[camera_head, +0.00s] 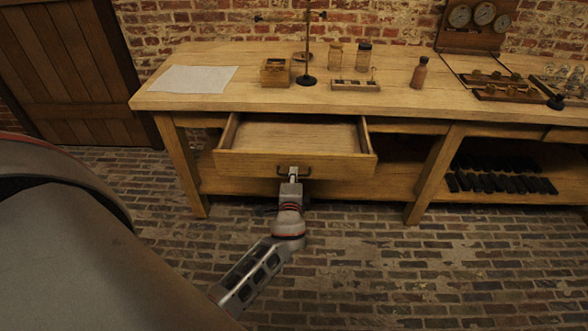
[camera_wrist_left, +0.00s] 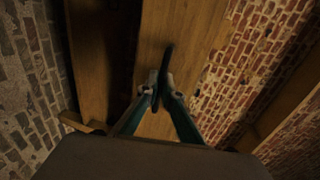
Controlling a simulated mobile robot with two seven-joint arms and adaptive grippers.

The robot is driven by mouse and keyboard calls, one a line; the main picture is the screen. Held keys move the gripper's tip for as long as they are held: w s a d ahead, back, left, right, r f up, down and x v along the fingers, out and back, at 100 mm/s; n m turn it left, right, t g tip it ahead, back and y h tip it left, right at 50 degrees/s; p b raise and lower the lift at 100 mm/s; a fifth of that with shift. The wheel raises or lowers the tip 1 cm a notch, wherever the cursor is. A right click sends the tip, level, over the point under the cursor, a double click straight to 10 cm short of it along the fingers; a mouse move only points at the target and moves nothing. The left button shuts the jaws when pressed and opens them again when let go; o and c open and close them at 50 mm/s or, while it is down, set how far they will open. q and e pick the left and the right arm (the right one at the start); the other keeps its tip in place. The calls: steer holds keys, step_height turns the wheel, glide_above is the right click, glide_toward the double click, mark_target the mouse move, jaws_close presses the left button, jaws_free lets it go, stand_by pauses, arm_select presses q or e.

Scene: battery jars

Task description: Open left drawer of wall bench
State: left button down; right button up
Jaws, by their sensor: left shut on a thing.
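The wooden wall bench (camera_head: 410,112) stands against the brick wall in the head view. Its left drawer (camera_head: 245,165) is pulled well out, and its inside looks empty. A dark handle (camera_head: 306,172) sits on the middle of the drawer front. My left gripper (camera_head: 293,172) is shut on this handle. In the left wrist view the fingers (camera_wrist_left: 159,88) close around the dark handle (camera_wrist_left: 166,62), with the wooden drawer front (camera_wrist_left: 185,30) behind it. My right gripper does not show in either view.
On the bench top are a paper sheet (camera_head: 194,79), a small wooden box (camera_head: 275,72), a stand (camera_head: 307,50), jars (camera_head: 363,58) and a brown bottle (camera_head: 419,73). Dark items (camera_head: 500,183) lie on the lower shelf at right. The brick floor (camera_head: 400,280) in front is clear.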

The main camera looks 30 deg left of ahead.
arm_select(q)
steer(key=f+v, duration=0.1)
steer(key=v, duration=0.7)
steer(key=shift+f, duration=0.35)
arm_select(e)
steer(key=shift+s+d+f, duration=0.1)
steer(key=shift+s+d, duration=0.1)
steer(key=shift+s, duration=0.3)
arm_select(q)
steer(key=shift+s, duration=0.15)
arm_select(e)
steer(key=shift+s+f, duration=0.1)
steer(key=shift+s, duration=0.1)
arm_select(q)
steer(key=c, duration=2.5)
jaws_free()
steer(key=shift+c, duration=0.2)
